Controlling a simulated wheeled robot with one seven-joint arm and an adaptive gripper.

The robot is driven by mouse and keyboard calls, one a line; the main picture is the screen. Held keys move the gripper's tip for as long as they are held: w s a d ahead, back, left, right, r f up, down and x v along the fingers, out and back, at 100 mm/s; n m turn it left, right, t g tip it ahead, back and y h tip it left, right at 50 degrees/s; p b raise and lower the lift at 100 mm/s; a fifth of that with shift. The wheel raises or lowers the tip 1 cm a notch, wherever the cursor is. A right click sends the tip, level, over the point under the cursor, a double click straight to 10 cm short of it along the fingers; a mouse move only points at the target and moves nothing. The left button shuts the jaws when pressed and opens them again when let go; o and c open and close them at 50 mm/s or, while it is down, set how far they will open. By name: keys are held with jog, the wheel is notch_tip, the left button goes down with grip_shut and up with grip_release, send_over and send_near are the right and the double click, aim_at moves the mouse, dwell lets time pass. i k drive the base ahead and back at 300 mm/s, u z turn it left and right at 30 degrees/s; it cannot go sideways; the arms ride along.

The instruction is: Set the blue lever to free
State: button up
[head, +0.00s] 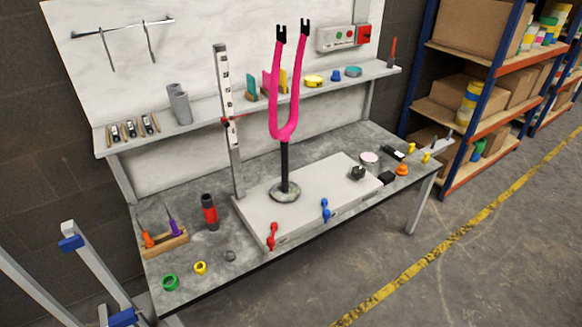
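The blue lever (325,209) is on the front edge of the light grey plate (318,195) on the workbench. It stands about upright in the head view. I cannot read any marking that tells which setting it is at. A red lever (271,236) is on the same front edge, to its left. A bright pink fork (286,95) stands upright on a dark post in a round base (285,191) on the plate. My gripper is not in view, and nothing touches the blue lever.
A tall ruled upright (229,120) stands at the plate's back left. A red and black bottle (209,211), a wooden tool holder (164,242) and several rings lie on the left. A black knob (358,173) is at the plate's right. The floor in front is clear.

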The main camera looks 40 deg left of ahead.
aim_at(326, 213)
jog(key=u, duration=1.1)
